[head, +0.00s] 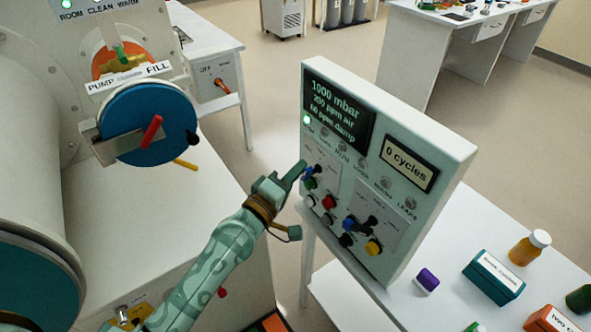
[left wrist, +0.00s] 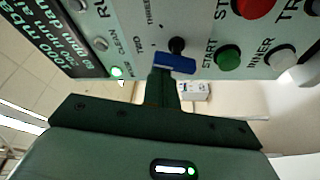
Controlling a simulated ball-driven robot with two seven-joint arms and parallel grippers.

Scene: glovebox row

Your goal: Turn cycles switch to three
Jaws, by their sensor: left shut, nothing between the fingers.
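The control panel (head: 385,165) stands upright on a white bench, its small display (head: 409,163) reading "0 cycles". A switch with a blue handle and black knob (left wrist: 175,60) is on the panel, with the labels "TWO" and "THREE" beside it in the left wrist view; its setting is hard to read. It also shows in the head view (head: 309,171), partly hidden by my left gripper (head: 302,166). My left gripper's shut, empty fingers (left wrist: 163,88) are right at the blue handle; I cannot tell whether they touch. My right gripper is out of view.
Near the switch are a green START button (left wrist: 229,57), a red button (left wrist: 254,8) and a white INNER button (left wrist: 283,60). A second blue-and-black switch (head: 352,224) sits lower right on the panel. A large white chamber with a blue door (head: 150,125) stands left.

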